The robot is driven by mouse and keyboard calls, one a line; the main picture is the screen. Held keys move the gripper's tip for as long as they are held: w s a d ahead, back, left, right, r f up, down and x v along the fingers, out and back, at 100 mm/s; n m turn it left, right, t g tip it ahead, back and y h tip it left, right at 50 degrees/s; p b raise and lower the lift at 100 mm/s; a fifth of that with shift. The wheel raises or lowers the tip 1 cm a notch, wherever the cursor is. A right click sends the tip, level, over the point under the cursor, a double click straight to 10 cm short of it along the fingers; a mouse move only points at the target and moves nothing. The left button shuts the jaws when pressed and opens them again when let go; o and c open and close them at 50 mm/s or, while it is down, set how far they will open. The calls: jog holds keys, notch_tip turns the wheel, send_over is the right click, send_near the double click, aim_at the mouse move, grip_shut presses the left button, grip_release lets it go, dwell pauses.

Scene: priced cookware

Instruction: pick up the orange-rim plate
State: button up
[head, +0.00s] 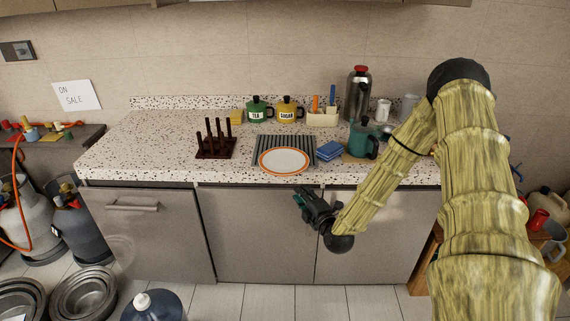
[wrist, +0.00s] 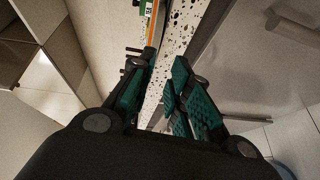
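The orange-rim plate (head: 284,160) is white with an orange band. It lies on a dark ribbed rack or mat (head: 262,147) near the counter's front edge. In the wrist view a thin white and orange strip (wrist: 152,22), apparently the plate seen edge-on, shows at the top beyond the fingertips. My gripper (head: 302,201) is in front of the counter, below the plate and slightly right of it, apart from it. In the wrist view its green-padded fingers (wrist: 166,64) have a gap between their tips with nothing held.
The speckled counter (head: 135,160) holds a dark peg rack (head: 215,143) left of the plate, blue cloths or sponges (head: 328,150) and a teal pot (head: 363,140) on the right. Green (head: 258,110) and yellow (head: 289,110) canisters stand behind. Cabinet fronts (head: 255,235) are below.

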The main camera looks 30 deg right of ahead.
aim_at(295, 171)
jog(key=shift+n+t, duration=0.3)
jog(key=shift+n, duration=0.1)
jog(key=shift+w+d+r+p, duration=0.3)
jog(key=shift+w+d, duration=0.15)
jog(key=shift+w, duration=0.65)
jog(key=shift+w+d+r+p, duration=0.25)
jog(key=shift+w+d, duration=0.2)
jog(key=shift+w, duration=0.6)
jog(key=shift+w+d+r+p, duration=0.3)
jog(key=shift+w+d, duration=0.15)
jog(key=shift+w, duration=0.65)
jog(key=shift+w+d+f+p, duration=0.15)
jog(key=shift+w+p, duration=0.15)
jog(key=shift+w, duration=0.45)
jog(key=shift+w+d+p, duration=0.15)
jog(key=shift+w+p, duration=0.15)
jog(key=shift+w, duration=0.5)
jog(key=shift+w+d+f+p, duration=0.15)
jog(key=shift+w+p, duration=0.15)
jog(key=shift+w, duration=0.45)
jog(key=shift+c, duration=0.4)
jog(key=shift+r+h, duration=0.1)
jog(key=shift+h, duration=0.3)
grip_shut()
